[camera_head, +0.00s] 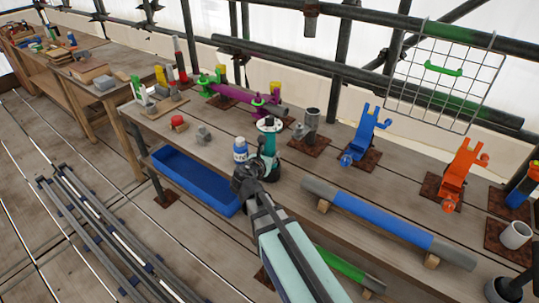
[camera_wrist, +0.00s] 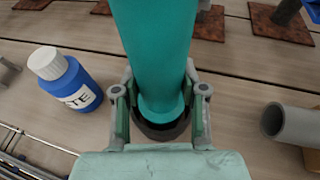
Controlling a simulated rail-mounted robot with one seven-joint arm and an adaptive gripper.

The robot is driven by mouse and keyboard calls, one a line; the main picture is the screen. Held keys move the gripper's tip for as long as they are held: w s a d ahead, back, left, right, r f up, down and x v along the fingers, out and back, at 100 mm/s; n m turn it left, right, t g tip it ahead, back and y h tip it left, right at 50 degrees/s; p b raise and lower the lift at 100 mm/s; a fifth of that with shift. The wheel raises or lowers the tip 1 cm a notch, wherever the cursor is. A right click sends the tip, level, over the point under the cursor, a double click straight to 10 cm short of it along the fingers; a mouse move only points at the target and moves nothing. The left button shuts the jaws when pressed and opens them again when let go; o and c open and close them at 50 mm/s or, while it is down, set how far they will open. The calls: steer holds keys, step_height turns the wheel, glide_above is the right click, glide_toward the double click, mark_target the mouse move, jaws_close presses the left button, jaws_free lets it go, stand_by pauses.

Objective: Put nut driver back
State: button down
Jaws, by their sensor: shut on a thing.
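A teal tapered body, which looks like the nut driver (camera_wrist: 155,45), fills the upper middle of the wrist view. It stands roughly upright, with a flared lower end and a dark ring around its bottom. In the head view the teal body (camera_head: 270,143) shows at the bench's front middle, with a pale top. My gripper (camera_wrist: 160,100) has one finger on each side of its lower part and is shut on it. In the head view my gripper (camera_head: 247,180) partly hides its lower end. I cannot tell whether it touches the bench, and no separate holder is clear.
A blue bottle (camera_head: 240,150) with a white cap stands close left, also in the wrist view (camera_wrist: 75,85). A blue-and-grey pipe (camera_head: 385,220) lies on supports at right. Behind are a grey cylinder (camera_head: 311,122) and a blue clamp (camera_head: 366,135). A blue tray (camera_head: 195,180) sits below.

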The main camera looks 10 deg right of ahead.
jaws_free()
stand_by(0.4)
steer(key=shift+f, duration=0.6)
steer(key=p+v, duration=0.2)
steer(key=v, duration=0.7)
stand_by(1.2)
stand_by(0.7)
